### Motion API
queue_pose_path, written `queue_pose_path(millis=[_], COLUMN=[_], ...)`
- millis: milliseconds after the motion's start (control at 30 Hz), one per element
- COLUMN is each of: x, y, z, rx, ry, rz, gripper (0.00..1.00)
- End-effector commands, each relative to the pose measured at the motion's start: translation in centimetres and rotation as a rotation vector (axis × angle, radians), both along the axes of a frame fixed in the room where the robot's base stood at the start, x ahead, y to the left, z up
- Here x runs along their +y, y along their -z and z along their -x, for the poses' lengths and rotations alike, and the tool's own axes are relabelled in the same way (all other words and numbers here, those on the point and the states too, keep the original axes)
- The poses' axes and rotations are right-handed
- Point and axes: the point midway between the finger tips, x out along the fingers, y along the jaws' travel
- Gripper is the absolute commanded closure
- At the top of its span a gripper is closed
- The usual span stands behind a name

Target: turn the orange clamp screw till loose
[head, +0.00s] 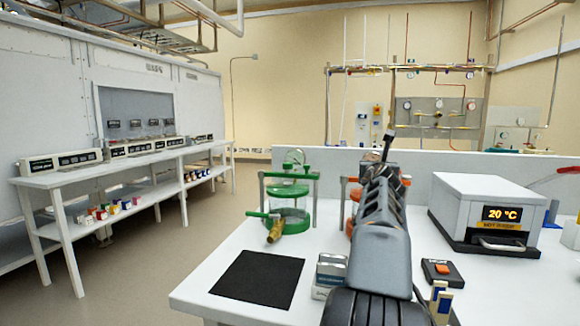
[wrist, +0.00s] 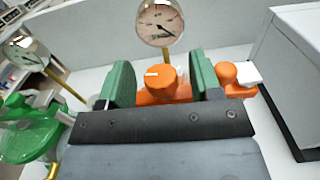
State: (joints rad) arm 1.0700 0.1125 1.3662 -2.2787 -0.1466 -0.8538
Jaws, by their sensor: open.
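The orange clamp screw (wrist: 162,75) shows in the wrist view as a round knob with a light mark on its face. It sits on an orange clamp body (wrist: 180,92). My gripper (wrist: 162,78) is open, with one green finger on each side of the knob; a gap shows left of the knob, and I cannot tell if either finger touches it. In the head view my arm hides most of the orange vessel (head: 352,213), and my fingertips and the screw are hidden there.
A green vessel (head: 290,213) with a brass valve stands left on the white bench. A gauge (wrist: 160,22) rises behind the screw. A white heater box (head: 490,210) reading 20 °C stands right. A black mat (head: 258,278) and an orange-button switch box (head: 442,272) lie in front.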

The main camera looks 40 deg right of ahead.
Motion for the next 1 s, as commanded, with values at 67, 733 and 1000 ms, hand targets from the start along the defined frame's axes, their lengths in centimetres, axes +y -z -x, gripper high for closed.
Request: queue_pose_path(millis=[67, 733, 1000], x=[0.11, 0.20, 0.22], y=[-1.06, -0.98, -0.93], z=[-0.14, -0.44, -0.58], rx=[0.001, 0.000, 0.002], ry=[0.037, 0.344, 0.516], rz=[-0.002, 0.002, 0.002], gripper=[0.42, 0.42, 0.42])
